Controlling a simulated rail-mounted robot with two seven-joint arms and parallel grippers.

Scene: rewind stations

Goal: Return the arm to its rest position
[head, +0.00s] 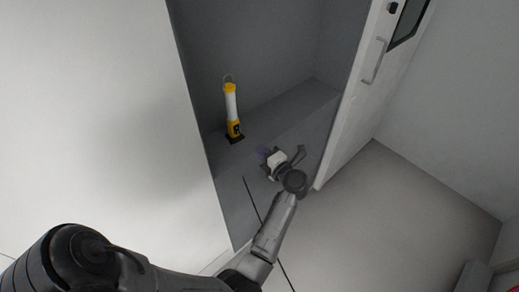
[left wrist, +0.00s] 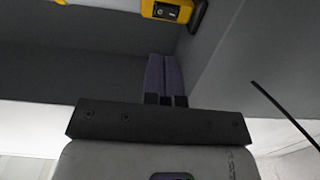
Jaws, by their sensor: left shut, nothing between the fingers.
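My left arm comes in from the bottom left of the head view and reaches into an open grey recess. My left gripper (head: 262,153) is at its end, over the recess floor, and its purple fingers are small there. In the left wrist view the two purple fingers (left wrist: 165,78) lie side by side, shut with nothing between them. A yellow and white lantern (head: 232,112) with a wire loop on top stands upright on the recess floor, apart from the gripper. Its yellow and black base (left wrist: 170,10) shows at the top of the left wrist view. My right gripper is not in view.
A white door (head: 357,110) with a bar handle (head: 376,62) stands open right of the recess. A white wall panel (head: 90,120) borders it on the left. A thin dark line, perhaps a cable (head: 252,198), runs beside my forearm. Bare floor (head: 385,220) lies at right.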

